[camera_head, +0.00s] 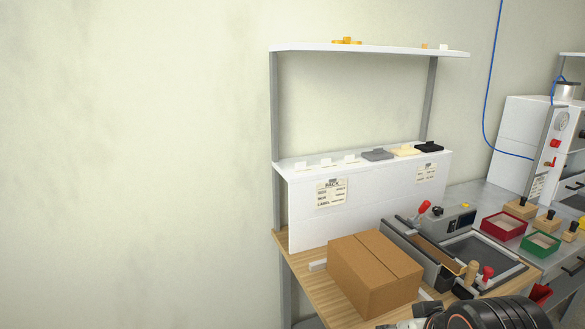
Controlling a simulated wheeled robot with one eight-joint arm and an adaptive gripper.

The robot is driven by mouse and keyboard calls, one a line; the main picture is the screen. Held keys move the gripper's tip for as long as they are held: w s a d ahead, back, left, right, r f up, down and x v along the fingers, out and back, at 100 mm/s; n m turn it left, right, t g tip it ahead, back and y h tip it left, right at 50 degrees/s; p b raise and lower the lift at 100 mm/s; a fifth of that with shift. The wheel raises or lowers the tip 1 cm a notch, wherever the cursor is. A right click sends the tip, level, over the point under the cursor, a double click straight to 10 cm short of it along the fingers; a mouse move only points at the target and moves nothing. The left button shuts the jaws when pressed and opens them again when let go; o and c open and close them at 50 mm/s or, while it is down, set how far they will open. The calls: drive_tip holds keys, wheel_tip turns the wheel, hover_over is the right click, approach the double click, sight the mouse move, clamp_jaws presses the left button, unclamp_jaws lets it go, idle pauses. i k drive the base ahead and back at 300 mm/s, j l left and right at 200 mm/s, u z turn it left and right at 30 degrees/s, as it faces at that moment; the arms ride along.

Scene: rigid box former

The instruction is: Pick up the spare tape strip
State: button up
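I cannot pick out the spare tape strip with certainty. A brown strip (424,245) runs along the grey machine (472,249) on the bench, but I cannot tell whether it is tape. Small flat pads, one grey (377,155), one cream (405,150) and one black (429,147), lie on the white ledge. A closed brown cardboard box (372,277) stands on the wooden bench in front of the ledge. A dark part of my arm shows at the bottom right. My gripper's fingertips are not in view.
The white upper shelf (375,49) holds small yellow pieces (346,41). Red-handled levers rise from the machine. A red tray (503,226) and a green tray (540,243) lie right of it. The wooden bench (297,252) has little bare room left of the box.

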sight(451, 264)
drive_tip(key=i+l+u, duration=0.35)
drive_tip(key=l, duration=0.35)
drive_tip(key=i+l+u, duration=0.15)
drive_tip(key=l, duration=0.25)
drive_tip(key=i, duration=0.1)
